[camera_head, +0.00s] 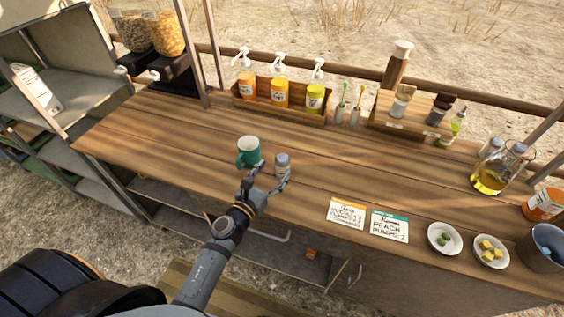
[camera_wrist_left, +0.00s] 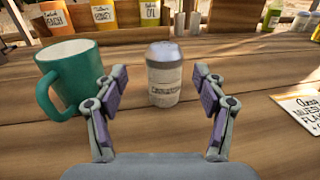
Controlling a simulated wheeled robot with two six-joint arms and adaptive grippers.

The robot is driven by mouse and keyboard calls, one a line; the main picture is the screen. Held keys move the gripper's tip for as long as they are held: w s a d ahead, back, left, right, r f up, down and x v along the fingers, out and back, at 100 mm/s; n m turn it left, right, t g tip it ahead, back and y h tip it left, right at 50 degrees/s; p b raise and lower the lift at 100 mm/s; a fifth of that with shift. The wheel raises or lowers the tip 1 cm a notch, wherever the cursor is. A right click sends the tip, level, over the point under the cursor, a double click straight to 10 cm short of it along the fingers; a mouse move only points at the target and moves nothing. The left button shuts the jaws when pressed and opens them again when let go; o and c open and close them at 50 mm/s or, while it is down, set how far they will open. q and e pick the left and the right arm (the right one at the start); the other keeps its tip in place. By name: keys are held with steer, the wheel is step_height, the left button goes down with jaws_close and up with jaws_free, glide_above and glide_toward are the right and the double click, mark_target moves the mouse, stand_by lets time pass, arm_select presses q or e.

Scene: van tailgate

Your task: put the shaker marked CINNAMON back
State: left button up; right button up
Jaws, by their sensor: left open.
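A small shaker (camera_head: 282,163) with a grey lid and a pale label stands upright on the wooden counter. In the left wrist view the shaker (camera_wrist_left: 164,76) stands ahead of and between my open fingers; its label print is too blurred to read for certain. My left gripper (camera_head: 267,186) is open and empty, with its fingers reaching toward the shaker; it also shows in the left wrist view (camera_wrist_left: 160,95). A wooden rack (camera_head: 412,127) at the back right holds several small shakers with dark and tan lids. My right gripper is not in view.
A green mug (camera_head: 248,151) stands close left of the shaker, beside my left finger. A wooden box of syrup pump bottles (camera_head: 280,108) is at the back. Two cards (camera_head: 347,213) and small dishes (camera_head: 444,237) lie at the right. The counter's middle is clear.

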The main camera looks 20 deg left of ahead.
mark_target(278, 165)
arm_select(q)
steer(key=shift+w+d+r, duration=0.1)
steer(key=shift+w+r, duration=0.1)
steer(key=shift+w, duration=0.1)
steer(key=shift+w+d+r+p, duration=0.3)
steer(key=shift+w+p, duration=0.35)
steer(key=x, duration=0.2)
steer(key=shift+w+d+f, duration=0.15)
steer(key=shift+w+f, duration=0.2)
steer(key=shift+w, duration=0.25)
steer(key=shift+s, duration=0.1)
steer(key=c, duration=1.4)
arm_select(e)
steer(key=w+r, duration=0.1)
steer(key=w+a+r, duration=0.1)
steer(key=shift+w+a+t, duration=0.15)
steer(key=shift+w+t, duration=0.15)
